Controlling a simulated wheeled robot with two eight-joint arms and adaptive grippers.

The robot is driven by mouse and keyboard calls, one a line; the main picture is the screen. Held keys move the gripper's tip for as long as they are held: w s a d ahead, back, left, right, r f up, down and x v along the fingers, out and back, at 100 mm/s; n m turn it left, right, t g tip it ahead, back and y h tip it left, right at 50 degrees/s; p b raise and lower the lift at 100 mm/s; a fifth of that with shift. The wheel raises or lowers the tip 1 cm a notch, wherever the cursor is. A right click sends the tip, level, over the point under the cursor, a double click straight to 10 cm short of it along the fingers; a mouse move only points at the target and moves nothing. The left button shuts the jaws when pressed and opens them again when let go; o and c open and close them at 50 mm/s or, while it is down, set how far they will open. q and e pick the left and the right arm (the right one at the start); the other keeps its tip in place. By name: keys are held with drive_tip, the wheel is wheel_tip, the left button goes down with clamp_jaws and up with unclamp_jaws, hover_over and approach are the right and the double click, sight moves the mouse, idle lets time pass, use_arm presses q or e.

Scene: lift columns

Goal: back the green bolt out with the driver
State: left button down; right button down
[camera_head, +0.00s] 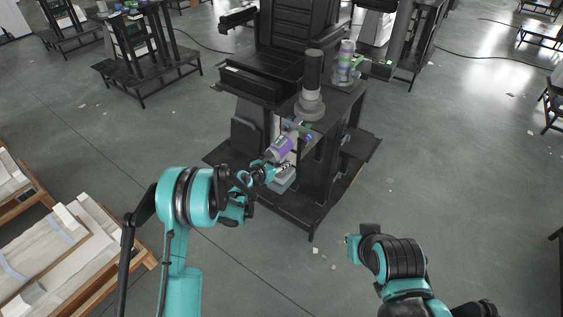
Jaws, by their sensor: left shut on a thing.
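My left gripper (265,172) is low in front of the black lift column stand, in the middle of the head view. It is shut on what looks like the driver (279,150), a purple and grey tool tilted up to the right toward the stand. Small blue and green parts sit just beyond the tool's upper end. I cannot tell which of them is the green bolt, or whether the tool touches it. My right gripper (352,241) is at lower right, apart from the stand; its fingers are too small to read.
The black stand (325,165) carries a dark cylinder on a grey round base (310,104) and a clear, colourful stacked part (345,62). Wooden trays (70,255) with pale pieces are at lower left. Grey floor is free at right, with small scraps.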

use_arm(q)
drive_tip(key=shift+w+d, duration=0.35)
drive_tip(key=shift+w, duration=0.15)
idle(1.6)
drive_tip(key=shift+s+a, duration=0.4)
drive_tip(key=shift+s, duration=0.15)
idle(3.0)
drive_tip(key=shift+s+a, duration=0.75)
drive_tip(key=shift+s, duration=0.25)
drive_tip(key=shift+s+a, duration=0.7)
drive_tip(key=shift+s, duration=0.3)
drive_tip(key=shift+s+a, duration=0.1)
drive_tip(key=shift+s+a, duration=0.55)
drive_tip(key=shift+s, duration=0.25)
drive_tip(key=shift+s+a, duration=0.5)
drive_tip(key=shift+s, duration=0.25)
